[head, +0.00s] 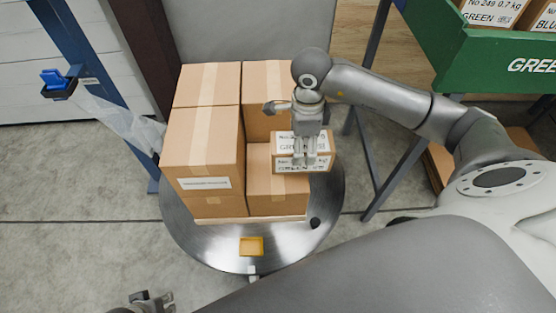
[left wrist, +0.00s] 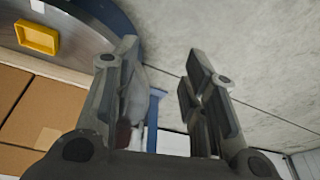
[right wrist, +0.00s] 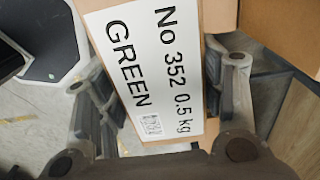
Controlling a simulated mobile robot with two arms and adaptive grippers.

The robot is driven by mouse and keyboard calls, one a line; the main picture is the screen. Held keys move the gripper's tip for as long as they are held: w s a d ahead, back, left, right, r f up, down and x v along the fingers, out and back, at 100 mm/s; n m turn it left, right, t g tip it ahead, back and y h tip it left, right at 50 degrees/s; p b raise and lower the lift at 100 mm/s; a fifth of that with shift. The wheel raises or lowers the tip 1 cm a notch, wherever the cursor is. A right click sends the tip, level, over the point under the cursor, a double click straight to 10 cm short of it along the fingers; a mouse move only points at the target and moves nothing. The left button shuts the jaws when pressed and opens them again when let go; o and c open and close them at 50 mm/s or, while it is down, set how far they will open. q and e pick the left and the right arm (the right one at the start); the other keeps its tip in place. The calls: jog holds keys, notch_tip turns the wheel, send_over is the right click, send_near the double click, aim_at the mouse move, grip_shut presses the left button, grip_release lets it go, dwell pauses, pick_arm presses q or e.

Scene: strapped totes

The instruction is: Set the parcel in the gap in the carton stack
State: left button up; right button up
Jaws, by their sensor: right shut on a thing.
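The carton stack (head: 205,140) stands on a round metal turntable (head: 195,222). Its front right has a gap above a lower carton (head: 275,190), with taller cartons to the left and behind. The parcel (head: 285,142), a small brown box with white labels, is over the right side of that gap in the head view. In the right wrist view the parcel (right wrist: 155,65) reads "No 352 0.5 kg GREEN". My right gripper (head: 304,163) is shut on it from above. Whether the parcel touches the lower carton is unclear. My left gripper (left wrist: 165,75) is open and empty.
A small yellow tray (head: 251,246) sits at the turntable's front edge. A green bin (head: 495,65) with labelled boxes stands at the upper right on a dark frame. A blue post with a blue fixture (head: 56,78) and clear plastic film stands at the left.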

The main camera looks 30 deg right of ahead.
aim_at(278, 137)
jog(key=w+a+f, duration=0.1)
jog(key=f, duration=0.1)
jog(key=w+a+f, duration=0.1)
jog(key=a+f, duration=0.1)
jog(key=w+a+f+b, duration=0.1)
jog(key=f, duration=0.1)
jog(key=shift+w+a, duration=0.15)
jog(key=shift+w, duration=0.2)
notch_tip(278, 137, down, 3)
jog(key=shift+w+a+f+b, duration=0.1)
jog(key=shift+a+b, duration=0.05)
jog(key=shift+b, duration=0.3)
pick_arm(q)
jog(key=v, duration=0.7)
jog(key=shift+w, duration=0.25)
pick_arm(e)
jog(key=shift+f, duration=0.1)
pick_arm(q)
jog(key=shift+a, duration=0.1)
pick_arm(e)
jog(key=shift+f, duration=0.1)
jog(key=o, duration=1.4)
pick_arm(q)
jog(key=shift+r+t, duration=0.15)
jog(key=shift+t, duration=0.15)
